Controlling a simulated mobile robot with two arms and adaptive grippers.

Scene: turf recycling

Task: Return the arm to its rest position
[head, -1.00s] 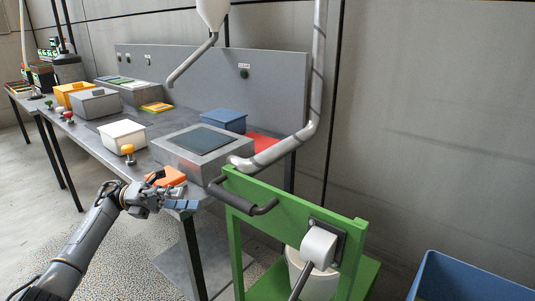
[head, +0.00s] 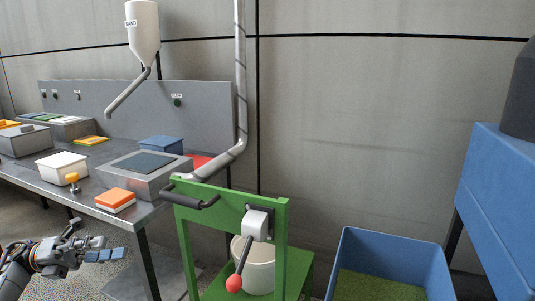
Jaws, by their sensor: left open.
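My left gripper (head: 92,250) is at the lower left of the head view, low in front of the metal bench (head: 85,192). Its fingers are apart and nothing is between them. It stands clear of the bench edge and of the orange and white block (head: 115,200) on the bench corner. Only the gripper and a short piece of my left arm show. My right gripper is not in view.
A green frame (head: 230,196) with a red-knobbed lever (head: 235,283) and a white bucket (head: 258,268) stands right of the bench. A blue bin (head: 395,252) with green turf is farther right. A white box (head: 60,168) and a grey box (head: 145,178) sit on the bench.

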